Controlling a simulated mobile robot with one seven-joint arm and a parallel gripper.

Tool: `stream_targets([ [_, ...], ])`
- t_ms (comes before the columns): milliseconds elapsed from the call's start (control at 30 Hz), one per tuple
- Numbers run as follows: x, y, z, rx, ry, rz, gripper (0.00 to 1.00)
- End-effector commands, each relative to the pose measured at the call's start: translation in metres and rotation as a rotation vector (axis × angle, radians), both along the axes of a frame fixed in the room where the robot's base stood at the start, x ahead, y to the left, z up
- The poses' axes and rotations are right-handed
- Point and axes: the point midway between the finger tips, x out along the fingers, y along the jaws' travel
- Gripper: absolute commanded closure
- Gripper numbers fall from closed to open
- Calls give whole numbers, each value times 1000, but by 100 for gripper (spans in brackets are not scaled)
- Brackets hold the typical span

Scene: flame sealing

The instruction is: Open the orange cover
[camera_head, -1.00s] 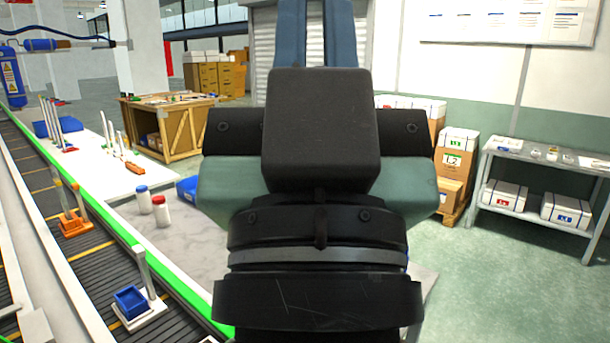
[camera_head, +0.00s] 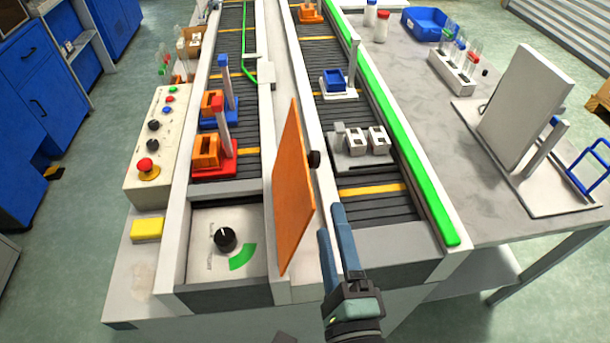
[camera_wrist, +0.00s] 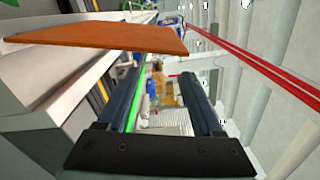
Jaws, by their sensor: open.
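The orange cover (camera_head: 292,195) stands raised, roughly upright, on the strip between the two conveyor lanes. A black knob (camera_head: 314,159) sticks out from its right face. The panel to its left, with a black dial (camera_head: 225,239) and a green arc, lies exposed. My gripper (camera_head: 331,221) is just right of the cover's near lower part, with its blue fingers apart and nothing between them. In the wrist view the cover (camera_wrist: 95,40) lies across the upper left, beyond the left finger; contact is not visible there.
A control box (camera_head: 154,145) with a red button and a yellow block (camera_head: 147,229) are at the left. Orange, red and blue fixtures stand on the left lane. A grey fixture (camera_head: 361,148) and a blue box (camera_head: 334,80) are on the right lane. A marble table (camera_head: 425,85) is at right.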

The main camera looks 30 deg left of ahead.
Motion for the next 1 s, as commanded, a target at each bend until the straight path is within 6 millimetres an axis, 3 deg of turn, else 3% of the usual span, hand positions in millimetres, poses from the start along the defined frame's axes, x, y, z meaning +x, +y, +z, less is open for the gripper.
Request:
stream_targets([
  [167, 10, 7, 1, 15, 9, 3, 33],
  [700, 91, 63, 1, 11, 6, 4, 33],
  [1000, 106, 73, -1, 10, 6, 2, 33],
])
